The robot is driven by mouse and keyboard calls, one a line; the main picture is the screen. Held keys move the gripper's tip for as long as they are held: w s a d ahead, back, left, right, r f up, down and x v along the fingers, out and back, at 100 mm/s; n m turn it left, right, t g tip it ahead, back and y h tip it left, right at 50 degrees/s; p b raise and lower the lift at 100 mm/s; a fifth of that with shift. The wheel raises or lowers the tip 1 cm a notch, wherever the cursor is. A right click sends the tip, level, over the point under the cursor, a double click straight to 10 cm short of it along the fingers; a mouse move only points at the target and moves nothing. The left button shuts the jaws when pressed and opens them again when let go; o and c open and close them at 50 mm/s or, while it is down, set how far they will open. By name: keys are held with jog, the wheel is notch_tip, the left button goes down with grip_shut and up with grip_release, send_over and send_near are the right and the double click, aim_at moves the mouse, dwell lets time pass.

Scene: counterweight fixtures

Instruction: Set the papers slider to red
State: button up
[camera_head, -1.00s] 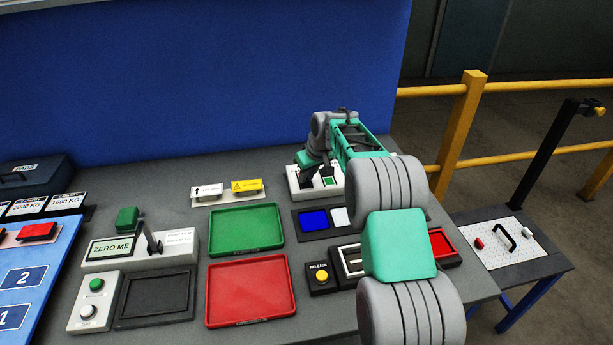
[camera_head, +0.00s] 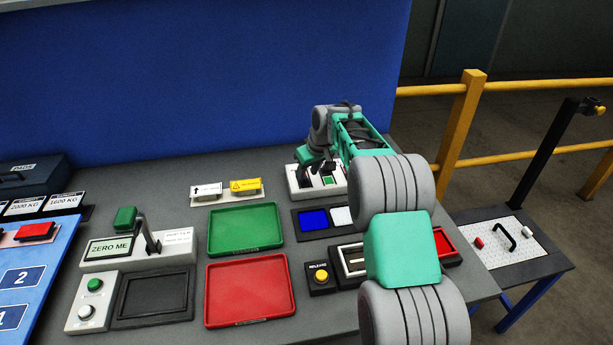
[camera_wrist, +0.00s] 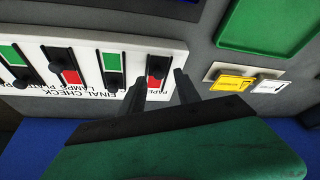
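The white slider panel (camera_wrist: 100,75) carries several sliders with red and green zones and black knobs. It also shows in the head view (camera_head: 297,186), partly hidden by my arm. The papers slider (camera_wrist: 157,67) is the rightmost in the wrist view, its label upside down and partly covered. In the head view my gripper (camera_head: 318,172) is over the panel.
A blue-and-white lamp box (camera_head: 314,219) stands in front of the panel. Yellow and white tags (camera_wrist: 235,83) stand beside it. Green (camera_head: 245,228) and red (camera_head: 249,290) trays lie left of my arm. A blue wall (camera_head: 200,80) rises behind the table.

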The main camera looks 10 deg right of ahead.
jog(key=v, duration=0.6)
jog(key=shift+s+f+b, duration=0.1)
jog(key=shift+b, duration=0.3)
jog(key=s+a+r+m, duration=0.1)
jog(key=s+r, duration=0.2)
jog(key=s, duration=0.5)
jog(key=s+a+r+m, duration=0.1)
jog(key=s+a+r, duration=0.15)
jog(key=s, duration=0.65)
jog(key=s+f+m+h, duration=0.1)
jog(key=s+f, duration=0.1)
jog(key=s, duration=0.7)
jog(key=s+d+f+m, duration=0.1)
jog(key=s+f, duration=0.2)
jog(key=s, duration=0.7)
jog(key=shift+d+h, duration=0.35)
jog(key=shift+h, duration=0.05)
jog(key=shift+s, duration=0.15)
